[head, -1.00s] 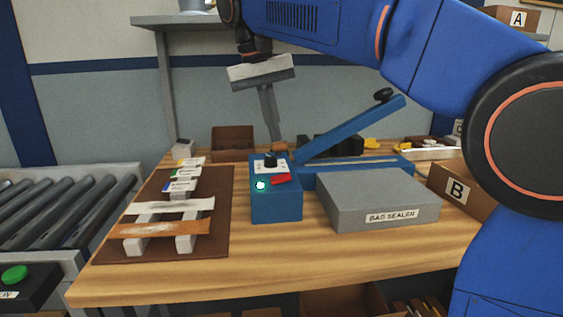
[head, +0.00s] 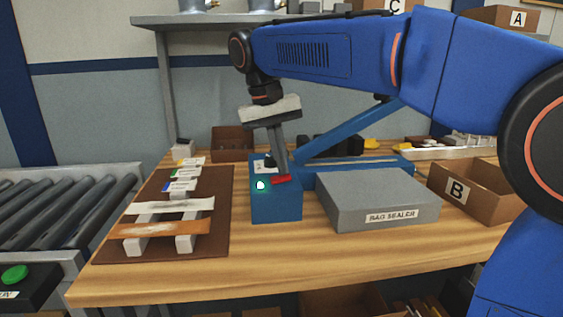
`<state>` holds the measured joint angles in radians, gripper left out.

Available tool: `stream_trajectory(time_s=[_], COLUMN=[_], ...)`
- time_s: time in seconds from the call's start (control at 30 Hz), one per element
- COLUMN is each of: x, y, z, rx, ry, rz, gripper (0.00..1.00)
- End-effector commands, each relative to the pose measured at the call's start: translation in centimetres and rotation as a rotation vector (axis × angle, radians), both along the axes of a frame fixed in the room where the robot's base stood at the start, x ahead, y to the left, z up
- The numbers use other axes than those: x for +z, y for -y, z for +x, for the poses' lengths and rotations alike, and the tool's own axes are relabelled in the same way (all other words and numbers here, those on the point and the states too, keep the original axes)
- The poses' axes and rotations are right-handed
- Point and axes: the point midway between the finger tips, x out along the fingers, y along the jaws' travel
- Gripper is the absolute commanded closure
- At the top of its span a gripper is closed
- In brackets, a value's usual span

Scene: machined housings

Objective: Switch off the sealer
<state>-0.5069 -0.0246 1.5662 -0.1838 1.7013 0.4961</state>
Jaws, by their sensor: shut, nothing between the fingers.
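The bag sealer (head: 385,195) stands on the wooden table, with a grey labelled body and a blue lever arm (head: 345,132) raised at a slant. At its left is a blue control box (head: 277,207) with a lit green lamp (head: 261,185), a red switch (head: 281,180) and a black knob (head: 270,161). My gripper (head: 284,172) is shut and empty, pointing down with its tips just at or above the red switch. I cannot tell whether they touch. The gripper partly covers the box's top.
A brown mat (head: 218,235) with strips on white blocks lies left of the box. Box B (head: 465,192) stands to the right. A roller conveyor (head: 60,212) is at far left. The front strip of the table is clear.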

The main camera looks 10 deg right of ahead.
Motion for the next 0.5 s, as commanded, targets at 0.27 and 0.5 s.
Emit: stream_trajectory(time_s=[0.27,0.5], x=[-0.7,-1.3], y=[0.8,0.8], z=[-0.1,-0.1], rx=[-0.004,0.0], ry=[-0.003,-0.01], rz=[0.097,0.172], gripper=[1.0,1.0])
